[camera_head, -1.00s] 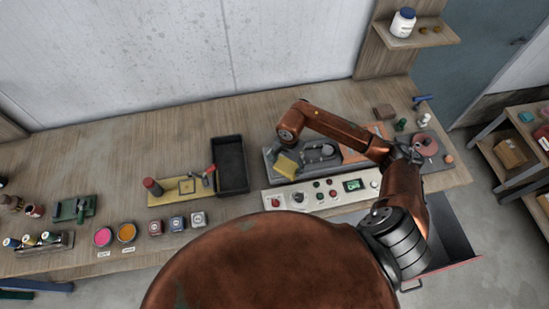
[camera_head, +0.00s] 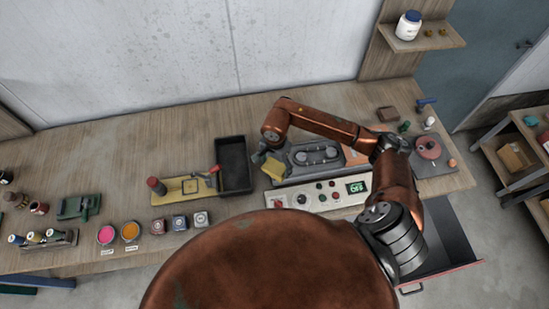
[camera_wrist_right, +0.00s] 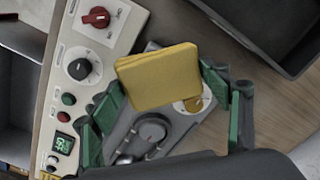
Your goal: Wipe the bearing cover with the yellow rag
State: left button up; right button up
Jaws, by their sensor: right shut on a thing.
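My right gripper (camera_head: 262,158) is shut on the yellow rag (camera_head: 273,168), a folded square pad. In the right wrist view the rag (camera_wrist_right: 158,77) sits between the green fingers. It is over the end of a grey fixture (camera_head: 316,153) with an oval raised part, which looks like the bearing cover. In the wrist view this fixture (camera_wrist_right: 152,130) shows round knob-like parts, and the rag and fingers hide some of it. I cannot tell whether the rag touches it. My left gripper is not in view.
A control panel (camera_head: 322,193) with knobs and buttons lies in front of the fixture. A black tray (camera_head: 233,163) is to its left, beside a yellow board (camera_head: 184,190). The bench's back left is clear.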

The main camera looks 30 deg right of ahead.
jog(key=shift+w+r+p, duration=0.1)
jog(key=shift+r+p, duration=0.65)
jog(key=shift+r, duration=1.7)
